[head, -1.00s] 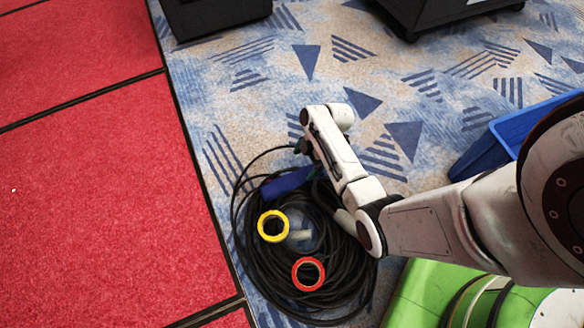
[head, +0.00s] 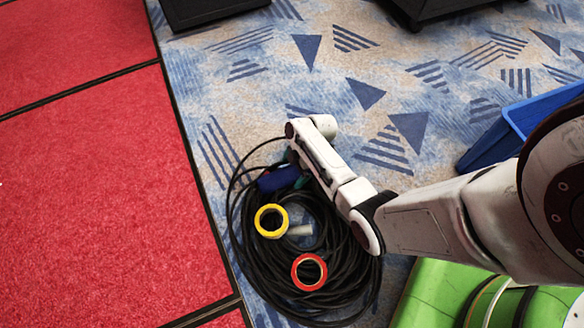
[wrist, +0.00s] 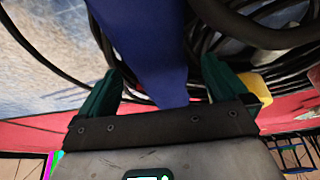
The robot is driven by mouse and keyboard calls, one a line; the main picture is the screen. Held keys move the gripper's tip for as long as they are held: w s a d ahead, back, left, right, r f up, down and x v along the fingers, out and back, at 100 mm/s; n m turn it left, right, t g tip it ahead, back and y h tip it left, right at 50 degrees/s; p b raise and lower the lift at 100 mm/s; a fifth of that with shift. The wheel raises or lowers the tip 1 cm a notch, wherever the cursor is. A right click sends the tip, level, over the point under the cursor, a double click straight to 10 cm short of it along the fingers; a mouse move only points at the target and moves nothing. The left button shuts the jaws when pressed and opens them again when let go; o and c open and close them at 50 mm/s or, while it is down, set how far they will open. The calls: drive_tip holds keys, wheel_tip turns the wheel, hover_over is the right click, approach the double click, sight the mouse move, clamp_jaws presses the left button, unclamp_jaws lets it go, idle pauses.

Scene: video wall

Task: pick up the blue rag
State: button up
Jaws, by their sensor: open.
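The blue rag (head: 272,181) lies on the upper left part of a coil of black cable, partly hidden by my arm. In the wrist view the blue rag (wrist: 150,45) reaches down between the two green fingers of my gripper (wrist: 160,66). The fingers are apart, one on each side of the cloth. Whether either finger touches the cloth is unclear. In the head view my gripper is mostly hidden behind my wrist, with only a bit of green showing by the rag.
A yellow tape ring (head: 271,221) and a red tape ring (head: 309,272) lie on the black cable coil (head: 245,262). A red raised floor (head: 90,200) is at the left. A blue bin (head: 535,112) stands at the right. Black cases stand at the back. Patterned carpet lies open between them.

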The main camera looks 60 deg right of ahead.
drive_tip(key=c, duration=1.1)
drive_tip(key=shift+r, duration=0.15)
drive_tip(key=shift+c, duration=0.2)
